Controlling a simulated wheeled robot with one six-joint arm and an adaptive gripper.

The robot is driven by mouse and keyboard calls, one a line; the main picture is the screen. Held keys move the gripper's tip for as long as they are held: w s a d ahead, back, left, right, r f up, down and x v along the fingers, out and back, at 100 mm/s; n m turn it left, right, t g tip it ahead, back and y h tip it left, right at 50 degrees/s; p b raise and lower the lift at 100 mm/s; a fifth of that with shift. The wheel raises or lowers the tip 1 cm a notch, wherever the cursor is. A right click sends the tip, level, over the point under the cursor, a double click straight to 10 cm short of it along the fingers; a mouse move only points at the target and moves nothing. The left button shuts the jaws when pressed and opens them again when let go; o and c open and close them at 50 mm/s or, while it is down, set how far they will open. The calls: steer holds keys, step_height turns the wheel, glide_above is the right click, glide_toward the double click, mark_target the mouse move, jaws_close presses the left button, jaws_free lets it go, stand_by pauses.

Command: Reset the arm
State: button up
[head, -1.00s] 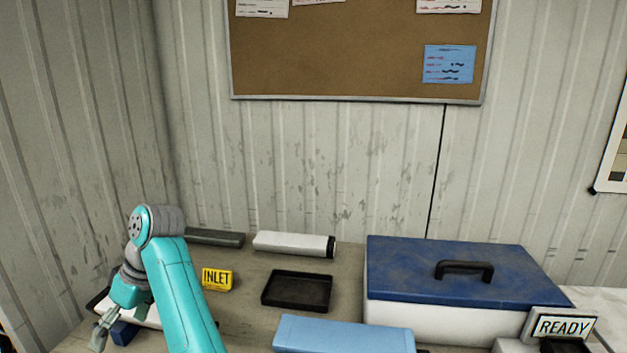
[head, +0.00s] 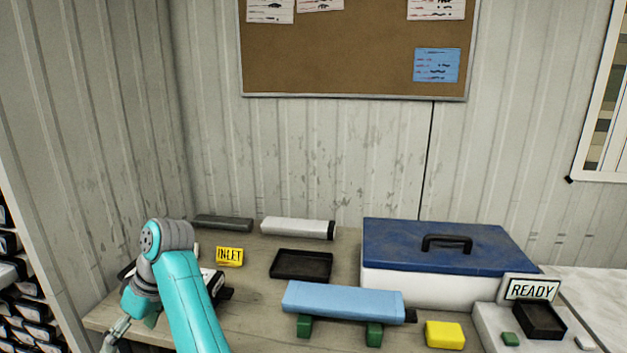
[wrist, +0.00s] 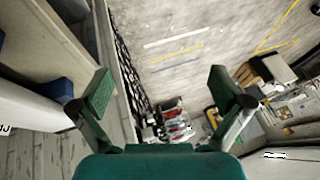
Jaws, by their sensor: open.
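My arm stands at the left of the head view, bent over the table's left end. My gripper (wrist: 160,95) is open and empty in the wrist view, with its two green-padded fingers wide apart. In the head view the gripper (head: 115,335) hangs low at the table's left front edge, partly cut by the frame. The wrist view looks past the table edge onto the floor, and nothing lies between the fingers.
On the table (head: 255,315) are a blue liner (head: 343,299) on green supports, a white liner (head: 297,229), a black tray (head: 301,265), a yellow INLET sign (head: 229,256), a yellow block (head: 445,334) and a blue-lidded box (head: 445,244). A READY sign (head: 532,289) stands right. Racks (head: 22,300) line the left.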

steer(key=w+d+f+m+t, duration=0.15)
steer(key=d+f, duration=0.25)
steer(key=f, duration=0.4)
steer(key=d+f+m+t+y, duration=0.1)
steer(key=d+f+m, duration=0.1)
steer(key=d+f, duration=0.45)
steer(key=w+d+f+m+t, duration=0.1)
steer(key=d+f+m+t, duration=0.15)
steer(key=f, duration=0.75)
steer(key=s+d+f+m+t, duration=0.2)
steer(key=s+d+f, duration=0.4)
steer(key=d, duration=0.4)
steer(key=s+d+f+m+t, duration=0.2)
steer(key=s+d+f, duration=0.1)
steer(key=d+f, duration=0.6)
steer(key=s+d+r+m+t+h, duration=0.2)
steer(key=s+d, duration=0.7)
steer(key=s, duration=0.1)
steer(key=s+d+r+m+t+h, duration=0.1)
steer(key=s+d+r+m+t, duration=0.15)
steer(key=s+d, duration=0.75)
steer(key=s+d+r+t+h, duration=0.1)
steer(key=s+d+r+t, duration=0.1)
steer(key=s+r, duration=0.5)
steer(key=s+d+r+m+t+h, duration=0.1)
steer(key=s+d+r, duration=0.3)
steer(key=r, duration=0.9)
steer(key=s+t+h, duration=0.1)
steer(key=s, duration=0.2)
steer(key=shift+s, duration=0.35)
